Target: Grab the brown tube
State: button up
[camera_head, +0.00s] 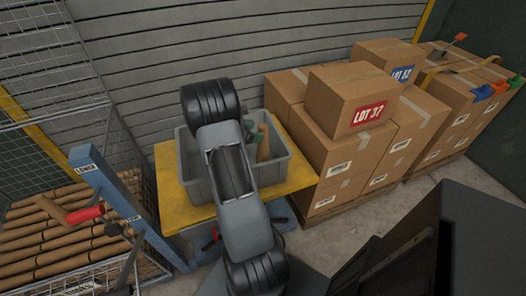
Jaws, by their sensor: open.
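A brown, tube-like object (263,143) stands tilted in the right part of a grey bin (284,171). Only part of it shows beside my arm. A small dark green item shows next to it, too small to tell what it is. Many more brown tubes (62,240) lie stacked in a wire cage at the left. My arm reaches across the bin and hides much of its inside.
The bin sits on a yellow lift table (172,178). A blue post (118,200) with a red-gripped handle (86,213) stands at the left. Stacked cartons (338,150), one marked LOT 37, stand close on the right. A slatted wall (190,42) closes the back.

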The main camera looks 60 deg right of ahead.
aim_at(263, 131)
jog(key=shift+x, duration=2.2)
jog(key=shift+a, duration=0.1)
jog(key=shift+c, duration=0.3)
jog(key=c, duration=1.2)
jog(key=shift+o, duration=0.2)
